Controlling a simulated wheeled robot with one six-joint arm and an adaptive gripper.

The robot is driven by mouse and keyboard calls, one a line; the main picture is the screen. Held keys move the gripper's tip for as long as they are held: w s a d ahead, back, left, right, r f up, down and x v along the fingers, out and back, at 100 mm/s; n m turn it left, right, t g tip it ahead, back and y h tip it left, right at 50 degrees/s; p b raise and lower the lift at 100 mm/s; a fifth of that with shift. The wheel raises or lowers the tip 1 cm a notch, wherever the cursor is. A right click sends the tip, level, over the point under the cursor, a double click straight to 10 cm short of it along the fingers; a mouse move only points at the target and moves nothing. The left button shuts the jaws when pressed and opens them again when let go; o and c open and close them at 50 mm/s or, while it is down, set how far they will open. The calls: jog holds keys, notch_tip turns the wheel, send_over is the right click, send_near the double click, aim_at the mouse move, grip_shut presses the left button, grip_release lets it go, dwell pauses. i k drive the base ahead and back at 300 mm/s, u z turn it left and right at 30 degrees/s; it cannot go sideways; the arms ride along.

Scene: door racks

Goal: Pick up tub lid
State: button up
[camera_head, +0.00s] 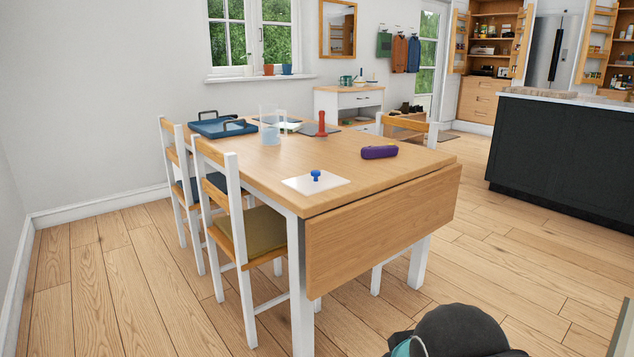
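A flat white square lid (330,187) with a blue knob (315,175) in its middle lies on the near end of the wooden table (350,165); it looks like the tub lid. A clear, bluish tub-like container (270,133) stands farther back on the same table. A dark rounded part with a teal band at the bottom edge looks like part of my arm. My gripper's fingers are not in view, and nothing touches the lid.
A purple case (379,152), a red upright object (321,124) and a blue tray (222,126) are on the table. Chairs (240,215) stand along its left side. A drop leaf (385,225) hangs at the near end. Floor (480,270) right of the table is clear.

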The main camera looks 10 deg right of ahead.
aim_at(314, 182)
jog(key=u, duration=1.85)
jog(key=k, duration=1.25)
jog(key=z, duration=1.45)
jog(key=i, duration=0.85)
jog(key=z, duration=0.75)
jog(key=i, duration=0.9)
jog(key=u, duration=0.15)
